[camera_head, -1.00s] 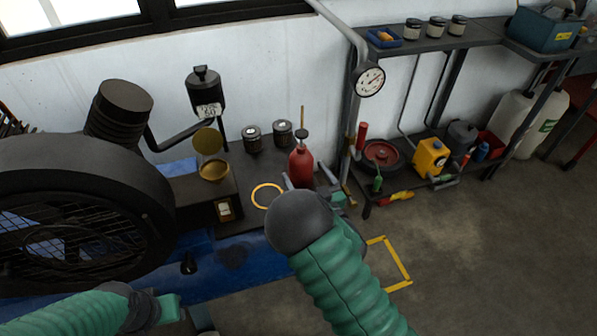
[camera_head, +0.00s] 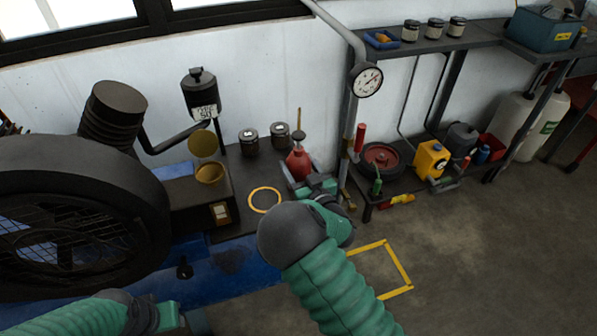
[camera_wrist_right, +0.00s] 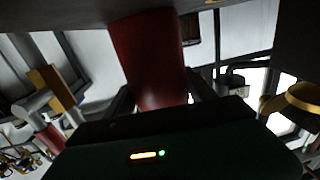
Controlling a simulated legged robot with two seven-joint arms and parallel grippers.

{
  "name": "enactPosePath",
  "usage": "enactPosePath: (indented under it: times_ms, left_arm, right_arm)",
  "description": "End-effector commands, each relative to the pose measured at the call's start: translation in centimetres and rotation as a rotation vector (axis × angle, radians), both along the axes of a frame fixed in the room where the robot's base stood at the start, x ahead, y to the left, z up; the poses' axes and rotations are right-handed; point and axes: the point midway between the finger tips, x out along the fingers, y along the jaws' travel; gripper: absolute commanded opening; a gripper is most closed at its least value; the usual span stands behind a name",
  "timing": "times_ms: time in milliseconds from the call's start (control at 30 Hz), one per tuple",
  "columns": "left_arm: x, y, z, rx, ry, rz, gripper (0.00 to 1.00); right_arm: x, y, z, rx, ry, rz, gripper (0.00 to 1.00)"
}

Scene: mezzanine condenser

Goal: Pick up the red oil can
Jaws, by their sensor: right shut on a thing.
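The red oil can (camera_head: 299,162) stands upright at the right end of the dark bench top, with a thin spout pointing up. My right gripper (camera_head: 309,187) is around its body and shut on it. In the right wrist view the red can (camera_wrist_right: 148,60) fills the space between the two dark fingers (camera_wrist_right: 160,103). The can's lower part is hidden by the gripper in the head view. My left gripper (camera_head: 170,316) is at the lower left, away from the can, and its fingertips are not clear.
A yellow ring (camera_head: 265,200) marks the bench top left of the can. Two dark jars (camera_head: 249,141) stand behind it. A pressure gauge (camera_head: 367,80) on a pipe is to the right. A large caged fan wheel (camera_head: 70,225) fills the left. A yellow floor outline (camera_head: 398,262) is at lower right.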

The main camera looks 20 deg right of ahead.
Motion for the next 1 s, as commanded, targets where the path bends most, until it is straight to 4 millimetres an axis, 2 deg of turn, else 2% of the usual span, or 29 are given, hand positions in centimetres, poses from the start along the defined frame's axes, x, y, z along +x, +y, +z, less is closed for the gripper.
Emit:
enactPosePath:
  times_ms: [33, 233, 600, 767, 967, 1000]
  left_arm:
    - [0.0, 0.0, 0.0, 0.0, 0.0, 0.0, 0.36]
    - [0.0, 0.0, 0.0, 0.0, 0.0, 0.0, 0.36]
    - [0.0, 0.0, 0.2, 0.0, 0.0, 0.0, 0.36]
    - [0.0, 0.0, 0.9, 0.0, 0.0, 0.0, 0.36]
    - [0.0, 0.0, 2.3, 0.0, 0.0, 0.0, 0.36]
    - [0.0, 0.0, 2.2, 0.0, 0.0, 0.0, 0.36]
  right_arm:
    - [0.0, -0.1, -0.1, 0.0, 0.002, -0.001, 0.25]
    - [0.0, -0.1, -0.1, 0.0, 0.002, -0.002, 0.0]
    - [0.0, -0.1, 0.4, 0.0, -0.002, -0.002, 0.0]
    - [0.0, -0.1, 1.8, 0.002, -0.005, -0.002, 0.0]
    - [0.0, -0.1, 4.4, 0.003, -0.006, -0.002, 0.0]
    - [-0.8, -0.1, 4.0, 0.002, -0.002, -0.002, 0.0]
